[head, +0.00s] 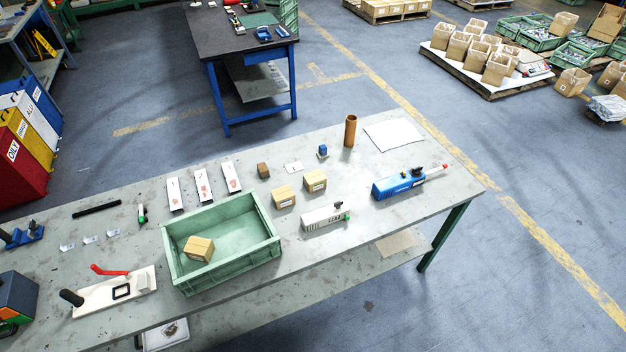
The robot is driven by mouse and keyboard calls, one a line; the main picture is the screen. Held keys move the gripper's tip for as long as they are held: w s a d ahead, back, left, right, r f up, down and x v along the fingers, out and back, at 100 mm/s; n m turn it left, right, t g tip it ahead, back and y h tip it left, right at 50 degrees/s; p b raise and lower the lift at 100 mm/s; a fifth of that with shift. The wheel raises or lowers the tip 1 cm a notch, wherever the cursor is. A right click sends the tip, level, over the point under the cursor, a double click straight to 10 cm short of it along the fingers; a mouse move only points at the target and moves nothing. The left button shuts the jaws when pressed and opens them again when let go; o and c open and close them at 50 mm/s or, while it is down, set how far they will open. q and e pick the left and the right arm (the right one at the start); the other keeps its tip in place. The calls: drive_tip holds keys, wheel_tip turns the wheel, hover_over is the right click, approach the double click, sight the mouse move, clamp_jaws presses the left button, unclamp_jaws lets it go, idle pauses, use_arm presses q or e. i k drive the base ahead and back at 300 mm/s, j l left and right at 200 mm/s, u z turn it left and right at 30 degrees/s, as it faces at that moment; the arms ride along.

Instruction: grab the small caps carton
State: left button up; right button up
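Several small cardboard cartons are in the head view. One tan carton (199,249) lies inside the green crate (222,283), toward its left side. Two similar tan cartons stand on the grey table right of the crate, one nearer the crate (284,197) and one farther right (315,181). A smaller, darker brown block (263,170) stands behind them. The print on the cartons is too small to read, so I cannot tell which is the small caps carton. Neither of my grippers shows in the head view.
A blue device (398,185), a grey-white device (325,217), a brown tube (350,131) and a white sheet (393,134) are on the table's right half. A white board with a red lever (113,291) lies left of the crate.

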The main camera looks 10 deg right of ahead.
sight(314, 181)
drive_tip(key=i+l+z, duration=0.2)
drive_tip(key=l, duration=0.2)
drive_tip(key=i+l+z, duration=0.1)
drive_tip(key=l+z, duration=0.15)
drive_tip(key=l, duration=0.15)
drive_tip(key=i+l+z, duration=0.2)
drive_tip(key=l, duration=0.15)
drive_tip(key=i+l+z, duration=0.25)
drive_tip(key=k+l, duration=0.05)
